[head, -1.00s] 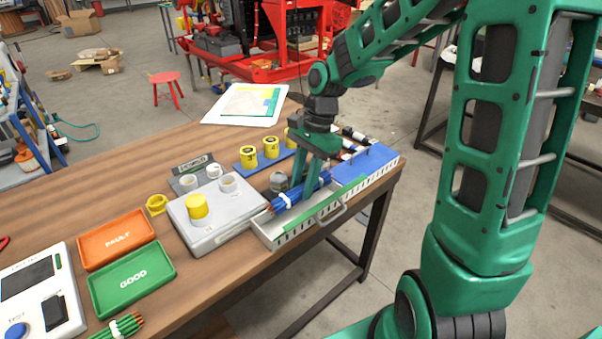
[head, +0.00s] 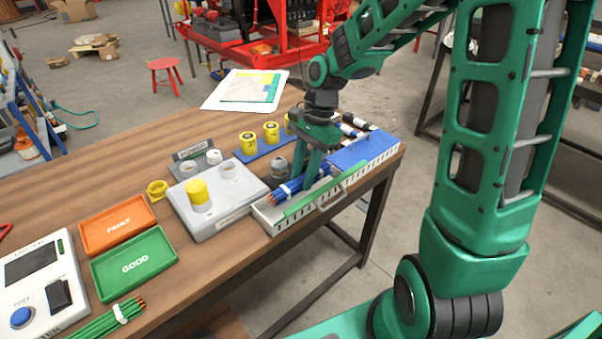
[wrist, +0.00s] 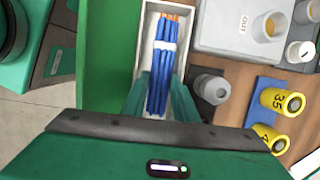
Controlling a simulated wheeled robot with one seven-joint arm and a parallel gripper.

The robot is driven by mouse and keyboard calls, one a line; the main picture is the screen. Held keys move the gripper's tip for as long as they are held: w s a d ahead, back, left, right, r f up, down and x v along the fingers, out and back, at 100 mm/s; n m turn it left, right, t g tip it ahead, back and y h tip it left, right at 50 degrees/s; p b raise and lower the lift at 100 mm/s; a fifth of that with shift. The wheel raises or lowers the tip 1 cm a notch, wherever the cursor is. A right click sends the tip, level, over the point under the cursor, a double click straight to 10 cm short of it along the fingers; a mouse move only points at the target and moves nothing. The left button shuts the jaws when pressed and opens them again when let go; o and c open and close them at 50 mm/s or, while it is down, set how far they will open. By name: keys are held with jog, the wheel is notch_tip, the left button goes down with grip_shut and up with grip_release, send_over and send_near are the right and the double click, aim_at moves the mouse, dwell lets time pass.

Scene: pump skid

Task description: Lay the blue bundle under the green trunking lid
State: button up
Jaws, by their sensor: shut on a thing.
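My gripper (head: 312,168) points down over the slotted grey trunking (head: 262,222) at the table's right edge. It is shut on the blue bundle (head: 285,192), several blue wires with copper ends and a white tie. In the wrist view the bundle (wrist: 162,80) lies lengthwise between the fingers, over the pale channel (wrist: 148,30). Whether it touches the channel floor cannot be told. The green lid (head: 325,191) runs along the trunking's near side, beside the bundle and not over it. In the wrist view the lid (wrist: 108,50) is left of the channel.
A blue cover (head: 362,151) closes the trunking's right part. A grey knob-like part (head: 278,168) stands close behind the channel, with yellow cylinders (head: 270,131) on a blue base. A grey box (head: 225,208) is to the left. A green-wire bundle (head: 110,318) lies front left.

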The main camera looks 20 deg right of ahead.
jog(key=shift+f, duration=2.35)
jog(key=o, duration=1)
jog(key=v, duration=1)
jog(key=shift+d+r, duration=0.2)
jog(key=shift+r, duration=0.15)
